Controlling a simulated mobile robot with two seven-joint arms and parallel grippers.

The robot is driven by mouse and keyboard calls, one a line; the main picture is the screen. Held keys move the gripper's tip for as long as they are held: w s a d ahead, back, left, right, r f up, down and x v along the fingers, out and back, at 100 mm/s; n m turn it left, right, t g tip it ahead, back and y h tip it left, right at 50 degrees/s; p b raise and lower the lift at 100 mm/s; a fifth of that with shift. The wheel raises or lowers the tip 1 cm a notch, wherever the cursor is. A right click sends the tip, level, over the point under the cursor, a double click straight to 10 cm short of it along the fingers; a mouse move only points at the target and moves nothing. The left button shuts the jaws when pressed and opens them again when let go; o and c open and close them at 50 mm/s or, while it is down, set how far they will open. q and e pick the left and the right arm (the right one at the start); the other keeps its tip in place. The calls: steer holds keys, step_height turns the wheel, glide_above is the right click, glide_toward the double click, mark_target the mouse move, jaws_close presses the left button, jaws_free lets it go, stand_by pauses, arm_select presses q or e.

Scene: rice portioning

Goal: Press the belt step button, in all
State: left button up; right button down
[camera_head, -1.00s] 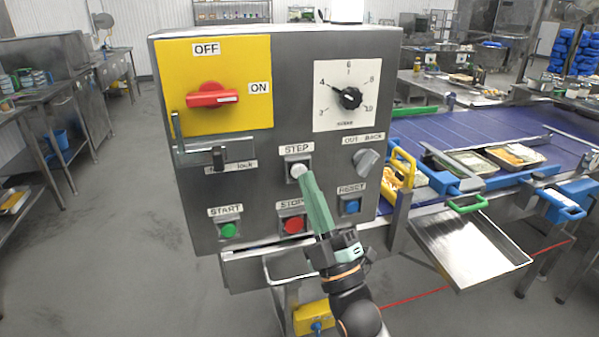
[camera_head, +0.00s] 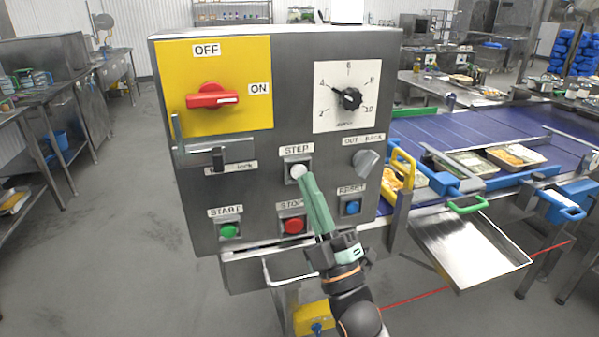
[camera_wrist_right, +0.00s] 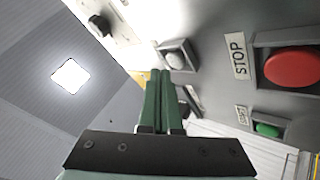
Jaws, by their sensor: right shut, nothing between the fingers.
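The white STEP button (camera_head: 297,171) sits in a square housing near the middle of the grey control panel (camera_head: 240,190), under its STEP label. My right gripper (camera_head: 304,179) is shut and empty, with green fingers pointing up at the button from below right. Its tips overlap the button's lower right edge in the head view. In the right wrist view the fingertips (camera_wrist_right: 159,73) lie just beside the pale button (camera_wrist_right: 176,58), with a small gap in the picture. Whether they touch it, I cannot tell. My left gripper is not in view.
The red STOP button (camera_head: 293,226), green START button (camera_head: 228,230) and blue RESET button (camera_head: 352,207) surround the fingers. A red switch (camera_head: 211,96) and a black dial (camera_head: 349,98) are above. The blue belt (camera_head: 430,130) carries food trays at right.

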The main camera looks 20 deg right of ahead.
steer(key=shift+w, duration=0.1)
stand_by(0.7)
steer(key=shift+w, duration=0.35)
